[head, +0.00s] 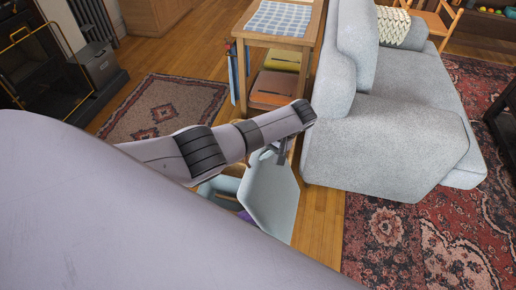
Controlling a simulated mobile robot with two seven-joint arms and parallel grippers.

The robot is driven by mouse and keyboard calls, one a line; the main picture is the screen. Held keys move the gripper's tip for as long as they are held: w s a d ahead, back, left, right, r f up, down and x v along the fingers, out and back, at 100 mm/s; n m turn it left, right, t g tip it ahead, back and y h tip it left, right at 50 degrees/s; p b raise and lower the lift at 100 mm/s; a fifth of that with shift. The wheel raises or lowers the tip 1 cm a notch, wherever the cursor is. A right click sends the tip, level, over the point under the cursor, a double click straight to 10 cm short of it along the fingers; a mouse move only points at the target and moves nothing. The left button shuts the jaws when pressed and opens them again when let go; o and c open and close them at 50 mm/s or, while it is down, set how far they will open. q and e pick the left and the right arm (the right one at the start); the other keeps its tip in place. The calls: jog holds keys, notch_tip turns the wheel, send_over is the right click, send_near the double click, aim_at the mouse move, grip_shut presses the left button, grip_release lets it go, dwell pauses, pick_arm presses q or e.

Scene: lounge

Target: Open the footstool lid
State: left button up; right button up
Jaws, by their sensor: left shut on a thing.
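The footstool (219,186) is pale blue-green and stands low in the middle of the view, partly behind my arm and body. Its lid (271,199) is a pale panel tilted steeply up at the right side of the footstool. Part of the inside shows, with something purple in it. My left gripper (271,152) is at the lid's upper edge and is shut on it; the forearm above hides part of the grip. My right gripper is not in view.
A grey sofa (385,125) stands close to the right of the lid. A wooden side table (306,40) with a checked cloth and shelves stands behind. Patterned rugs (160,105) lie on the wooden floor, and a dark fireplace with a brass screen (45,60) is at far left.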

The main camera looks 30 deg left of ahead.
pick_arm(q)
jog(key=shift+s+d+f, duration=0.1)
jog(key=shift+d+f, duration=0.05)
jog(key=shift+d, duration=0.05)
jog(key=w+d+r+b, duration=0.1)
jog(key=w+d+r, duration=0.1)
jog(key=d+r, duration=0.2)
jog(key=shift+d+r, duration=0.35)
jog(key=shift+d, duration=0.75)
jog(key=shift+w+r, duration=0.1)
